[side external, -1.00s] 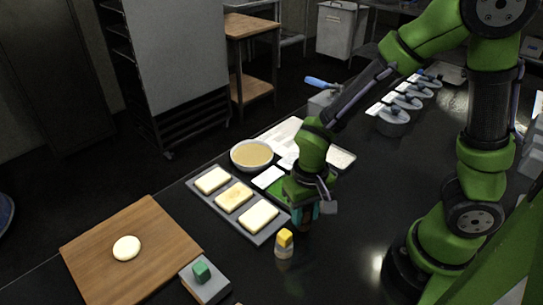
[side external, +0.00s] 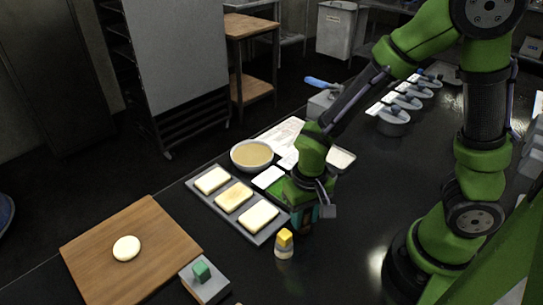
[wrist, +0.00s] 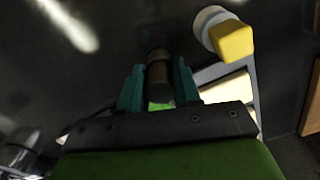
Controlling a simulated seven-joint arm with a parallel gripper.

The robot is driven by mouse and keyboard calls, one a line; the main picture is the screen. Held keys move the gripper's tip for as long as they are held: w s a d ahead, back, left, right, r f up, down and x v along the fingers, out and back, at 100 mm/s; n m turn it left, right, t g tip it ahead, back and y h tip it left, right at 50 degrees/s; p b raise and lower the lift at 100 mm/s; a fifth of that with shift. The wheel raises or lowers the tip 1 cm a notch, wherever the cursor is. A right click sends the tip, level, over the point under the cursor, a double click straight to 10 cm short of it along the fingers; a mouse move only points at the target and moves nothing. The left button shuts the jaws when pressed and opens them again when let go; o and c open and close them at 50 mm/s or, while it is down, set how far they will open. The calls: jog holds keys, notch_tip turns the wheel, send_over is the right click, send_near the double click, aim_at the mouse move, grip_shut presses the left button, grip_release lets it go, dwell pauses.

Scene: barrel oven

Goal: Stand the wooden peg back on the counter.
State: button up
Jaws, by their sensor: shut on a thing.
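My gripper (wrist: 158,88) is shut on the wooden peg (wrist: 158,72), a brown cylinder with a darker end, held between the two teal fingers in the wrist view. In the side view my gripper (side external: 303,216) points down low over the dark counter (side external: 345,235), right of the bread tray. The peg is mostly hidden by the fingers there. I cannot tell whether its lower end touches the counter.
A yellow-capped bottle (side external: 284,243) stands just in front of my gripper. A grey tray (side external: 222,212) with bread slices and a bowl (side external: 252,154) lie to the left. A wooden board (side external: 105,265) is farther left.

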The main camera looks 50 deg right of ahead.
jog(key=shift+f, duration=0.15)
jog(key=o, duration=1)
jog(key=shift+o, duration=0.2)
notch_tip(320, 180, up, 17)
jog(key=n+t+y, duration=0.1)
jog(key=s+d+r+t+y, duration=0.1)
jog(key=s+d+r+t, duration=0.1)
jog(key=d+r+t, duration=0.3)
jog(key=shift+s+d+r+m+t, duration=0.15)
jog(key=shift+s+d+m+t, duration=0.15)
jog(key=shift+d+m+t, duration=0.25)
